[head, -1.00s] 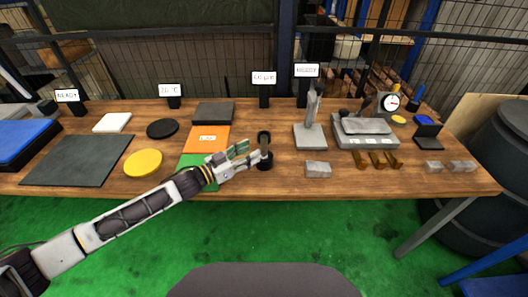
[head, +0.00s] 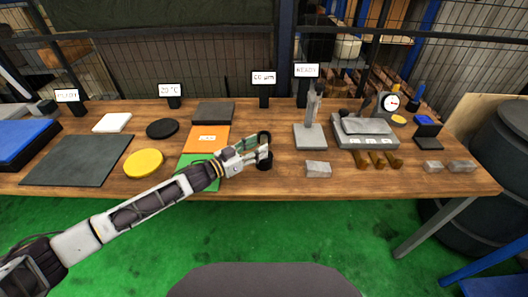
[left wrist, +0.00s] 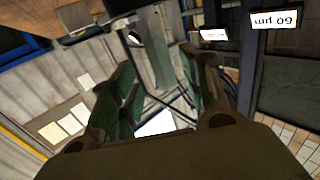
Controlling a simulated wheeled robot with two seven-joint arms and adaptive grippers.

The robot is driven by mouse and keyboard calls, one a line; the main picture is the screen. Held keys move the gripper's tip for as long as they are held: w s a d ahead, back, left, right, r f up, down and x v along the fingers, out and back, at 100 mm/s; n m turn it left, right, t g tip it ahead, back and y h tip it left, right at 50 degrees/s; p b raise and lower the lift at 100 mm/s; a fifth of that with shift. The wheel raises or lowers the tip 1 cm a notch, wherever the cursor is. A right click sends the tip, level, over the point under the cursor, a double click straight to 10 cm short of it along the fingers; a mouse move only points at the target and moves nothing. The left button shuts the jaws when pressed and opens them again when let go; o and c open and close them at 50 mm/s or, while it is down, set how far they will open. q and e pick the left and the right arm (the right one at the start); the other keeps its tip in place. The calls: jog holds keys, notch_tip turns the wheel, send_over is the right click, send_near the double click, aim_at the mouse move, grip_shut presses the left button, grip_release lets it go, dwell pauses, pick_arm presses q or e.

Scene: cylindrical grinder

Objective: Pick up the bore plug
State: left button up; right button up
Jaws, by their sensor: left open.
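A small black upright piece, which I take to be the bore plug (head: 265,166), stands near the middle of the wooden table. Its dark top and base show above and below my fingers. My left gripper (head: 262,150) is open at the plug, with its fingertips overlapping the middle in the head view. Whether the fingers lie around it or only in front, I cannot tell. In the left wrist view the green-padded fingers (left wrist: 160,95) are spread apart, and I cannot make out the plug there. My right gripper is not in view.
A grey stand (head: 310,138) and a metal block (head: 318,169) are right of the plug. An orange plate (head: 205,140), green plate (head: 190,176) and yellow disc (head: 143,163) are left. A label sign (head: 264,78) stands behind. Bare wood lies between the plug and metal block.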

aim_at(264, 142)
pick_arm(q)
jog(key=shift+x, duration=1.95)
jog(key=shift+w+a, duration=0.1)
jog(key=shift+a, duration=0.05)
jog(key=shift+c, duration=0.3)
jog(key=shift+r, duration=0.15)
grip_shut()
